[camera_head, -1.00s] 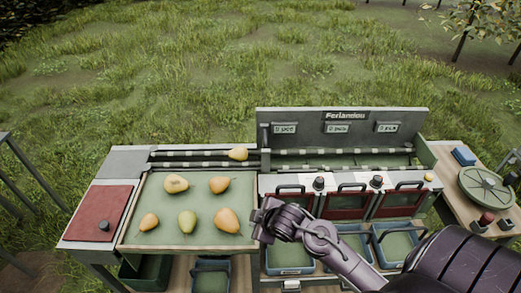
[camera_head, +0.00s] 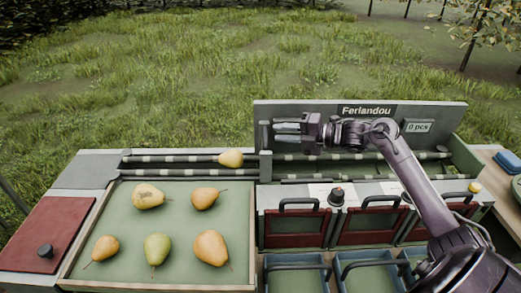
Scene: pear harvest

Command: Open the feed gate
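The feed gate appears to be the upright grey-green plate (camera_head: 265,166) across the rails, between the left tray section and the right sorting section. A thin post rises above it. One yellow pear (camera_head: 231,158) rests on the rails just left of this plate. My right gripper (camera_head: 280,131) is in front of the back panel, above and slightly right of the plate, with its fingers pointing left. The fingers look apart and empty, and I see no contact with the gate. My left gripper is not in view.
Several pears lie in the green tray (camera_head: 180,272) at left. A red panel (camera_head: 40,240) with a black knob is beside it. Red-framed flaps with handles (camera_head: 298,203) and black knobs (camera_head: 337,194) stand at right, with blue bins (camera_head: 295,262) below.

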